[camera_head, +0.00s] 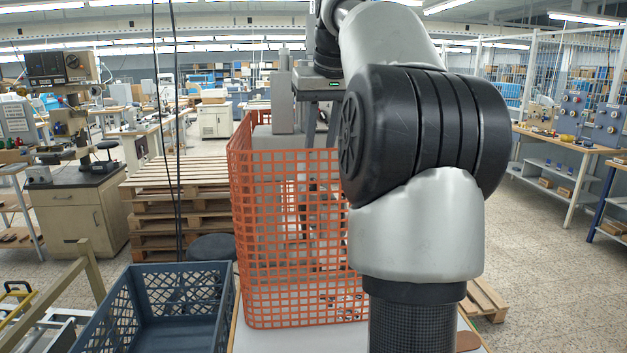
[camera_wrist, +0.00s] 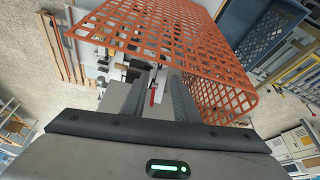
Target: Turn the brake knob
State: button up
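My gripper (camera_wrist: 153,82) shows in the wrist view, with two grey fingers standing apart and nothing clearly held between them. Beyond and between the fingers are small dark, white and red parts of the machine. One narrow red part (camera_wrist: 152,97) shows in the gap. I cannot tell whether any of these is the brake knob. In the head view the grey machine (camera_head: 284,103) stands behind an orange mesh guard (camera_head: 243,235). My arm covers the right side of it and my gripper is not seen there. The guard also shows in the wrist view (camera_wrist: 215,60), close beside the fingers.
A blue-grey crate (camera_head: 222,300) is at the lower left in front of the guard. Stacked wooden pallets (camera_head: 150,215) stand behind it. Black cables (camera_head: 178,130) hang at the left. A workbench (camera_head: 565,141) is at the right, with open floor before it.

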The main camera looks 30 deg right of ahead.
jog(key=b+x, duration=0.1)
jog(key=x, duration=0.9)
jog(key=shift+r, duration=0.1)
jog(key=shift+c, duration=0.2)
grip_shut()
